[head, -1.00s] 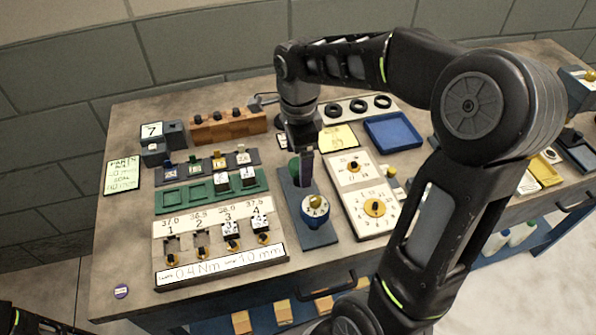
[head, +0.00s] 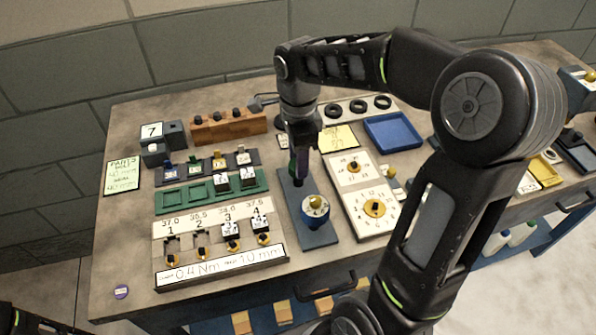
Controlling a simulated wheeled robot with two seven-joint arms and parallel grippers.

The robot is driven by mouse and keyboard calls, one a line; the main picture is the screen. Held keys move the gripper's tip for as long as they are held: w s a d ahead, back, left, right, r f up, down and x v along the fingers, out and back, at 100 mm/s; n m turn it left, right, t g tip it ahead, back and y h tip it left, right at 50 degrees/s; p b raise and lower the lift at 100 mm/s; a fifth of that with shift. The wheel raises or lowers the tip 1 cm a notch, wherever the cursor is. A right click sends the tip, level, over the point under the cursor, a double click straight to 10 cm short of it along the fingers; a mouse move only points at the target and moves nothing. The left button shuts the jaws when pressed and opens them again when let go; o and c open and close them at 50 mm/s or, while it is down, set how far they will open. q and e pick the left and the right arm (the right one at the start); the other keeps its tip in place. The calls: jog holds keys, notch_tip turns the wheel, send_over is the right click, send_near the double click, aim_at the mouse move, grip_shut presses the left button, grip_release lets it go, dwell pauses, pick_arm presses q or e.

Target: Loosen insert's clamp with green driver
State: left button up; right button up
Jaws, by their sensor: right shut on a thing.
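My right gripper (head: 300,158) is above the back part of the blue stand (head: 322,238), shut on the green driver (head: 292,160). Only a bit of green shows beside the dark finger; the driver's tip cannot be made out. To the left is the clamp rack (head: 219,270) with slots numbered 1 to 4 and a black-and-yellow clamp knob under each. White-labelled inserts stand at slot 3 (head: 230,229) and slot 4 (head: 261,225). My left gripper is out of view.
A green tray (head: 172,197) with two white-labelled blocks lies behind the rack. A wooden block (head: 228,127) with black knobs stands farther back. White dial boards (head: 352,203) lie right of the stand, and a blue tray (head: 393,132) behind them. The table's left front is mostly clear.

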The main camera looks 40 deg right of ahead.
grip_shut()
jog(key=shift+r+p, duration=1.3)
jog(key=shift+r, duration=0.45)
